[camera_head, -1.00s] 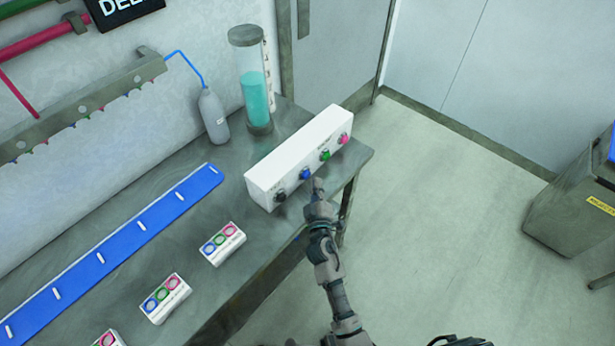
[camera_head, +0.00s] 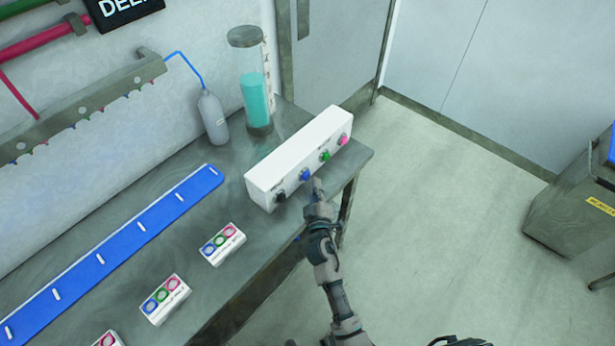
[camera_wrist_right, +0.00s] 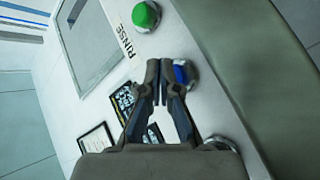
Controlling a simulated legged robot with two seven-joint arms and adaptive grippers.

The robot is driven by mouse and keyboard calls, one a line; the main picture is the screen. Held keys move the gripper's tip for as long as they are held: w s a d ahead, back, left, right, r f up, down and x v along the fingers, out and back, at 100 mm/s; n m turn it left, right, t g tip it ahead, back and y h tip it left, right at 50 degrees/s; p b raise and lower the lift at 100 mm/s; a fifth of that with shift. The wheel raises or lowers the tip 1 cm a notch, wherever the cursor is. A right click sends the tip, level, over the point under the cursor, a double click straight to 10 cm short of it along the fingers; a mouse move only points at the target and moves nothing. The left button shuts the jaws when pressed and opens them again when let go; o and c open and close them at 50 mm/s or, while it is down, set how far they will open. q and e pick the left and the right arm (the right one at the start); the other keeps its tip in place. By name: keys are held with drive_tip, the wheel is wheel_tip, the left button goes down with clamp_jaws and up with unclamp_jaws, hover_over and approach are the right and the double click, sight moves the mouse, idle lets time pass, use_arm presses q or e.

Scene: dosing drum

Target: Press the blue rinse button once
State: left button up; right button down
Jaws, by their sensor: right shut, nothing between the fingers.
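The white button box (camera_head: 298,160) stands on the bench near its right edge. Its front carries a black button (camera_head: 280,196), the blue button (camera_head: 305,175), a green button (camera_head: 325,155) and a pink button (camera_head: 343,139). My right gripper (camera_head: 318,188) is shut and empty, just in front of and slightly right of the blue button. In the right wrist view, the shut fingertips (camera_wrist_right: 160,66) lie beside the blue button (camera_wrist_right: 182,72) and partly cover it; I cannot tell whether they touch. The word RINSE shows near it. My left gripper is not in view.
A cylinder of teal liquid (camera_head: 257,95) and a grey bottle (camera_head: 213,118) stand behind the box. A blue strip (camera_head: 115,250) and small button cards (camera_head: 222,244) lie on the bench to the left. The floor at right is clear up to a bin (camera_head: 575,205).

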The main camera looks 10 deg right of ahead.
drive_tip(key=shift+w+a, duration=0.1)
drive_tip(key=shift+w, duration=0.05)
idle(0.3)
drive_tip(key=shift+w+a, duration=0.15)
drive_tip(key=shift+w+a+b, duration=0.3)
drive_tip(key=shift+w+b, duration=0.1)
idle(0.8)
drive_tip(key=shift+s+r, duration=0.1)
drive_tip(key=shift+s+d+p, duration=0.3)
drive_tip(key=shift+s+d, duration=0.25)
drive_tip(key=shift+s, duration=0.1)
